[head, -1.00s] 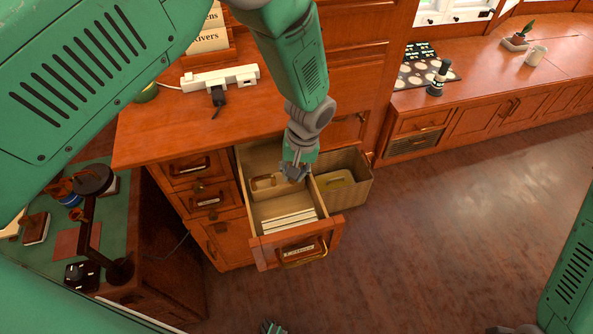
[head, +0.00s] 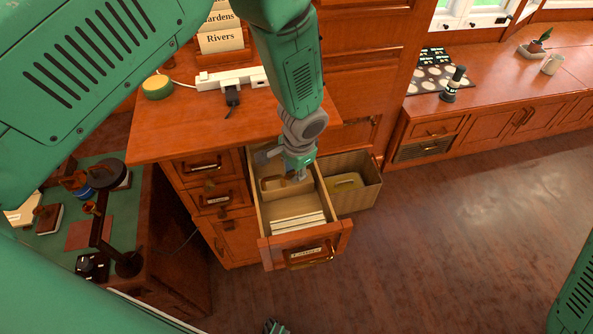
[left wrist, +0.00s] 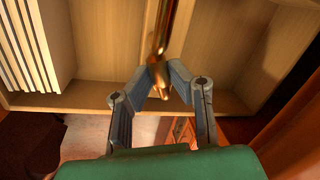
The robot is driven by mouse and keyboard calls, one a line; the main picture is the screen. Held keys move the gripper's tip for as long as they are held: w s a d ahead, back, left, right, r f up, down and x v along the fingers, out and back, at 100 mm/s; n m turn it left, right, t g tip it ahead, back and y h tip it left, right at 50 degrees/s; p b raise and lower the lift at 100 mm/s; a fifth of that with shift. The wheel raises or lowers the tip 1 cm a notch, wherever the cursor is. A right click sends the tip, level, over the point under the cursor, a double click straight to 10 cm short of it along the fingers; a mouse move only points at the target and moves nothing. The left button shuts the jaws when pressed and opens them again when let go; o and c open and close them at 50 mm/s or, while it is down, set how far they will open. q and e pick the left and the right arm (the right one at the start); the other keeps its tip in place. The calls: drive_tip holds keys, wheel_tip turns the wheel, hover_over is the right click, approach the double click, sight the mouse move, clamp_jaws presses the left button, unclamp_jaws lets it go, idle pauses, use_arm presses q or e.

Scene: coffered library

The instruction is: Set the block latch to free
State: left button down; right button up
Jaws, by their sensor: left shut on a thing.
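The drawer (head: 308,253), with a label and a brass pull, stands open. A light wooden block (head: 284,193) sits across its inside, behind several pale cards (head: 298,222). My left gripper (head: 296,176) reaches down into the drawer at the block. In the left wrist view the fingertips of my left gripper (left wrist: 158,82) meet on the lower end of a narrow brass piece (left wrist: 163,40), which looks like the block latch. In the head view my gripper hides the latch, so I cannot tell its setting.
A tan bin (head: 359,195) stands right of the drawer. A white power strip (head: 233,79) with a black plug lies on the desktop above. A green side table (head: 125,215) with a dark stand is at left. The floor (head: 440,240) at right is clear.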

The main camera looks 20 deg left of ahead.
sight(296, 186)
use_arm(q)
drive_tip(key=shift+w+a+r+m, duration=0.25)
drive_tip(key=shift+w+m, duration=0.1)
drive_tip(key=shift+m, duration=0.35)
drive_tip(key=c, duration=1.6)
unclamp_jaws()
drive_tip(key=shift+o, duration=0.6)
drive_tip(key=shift+s, duration=0.3)
drive_tip(key=shift+w+r, duration=0.1)
drive_tip(key=shift+r, duration=0.1)
wheel_tip(296, 186, up, 11)
drive_tip(key=s+d, duration=0.1)
drive_tip(key=shift+s+d+r, duration=0.2)
drive_tip(key=shift+d, duration=0.1)
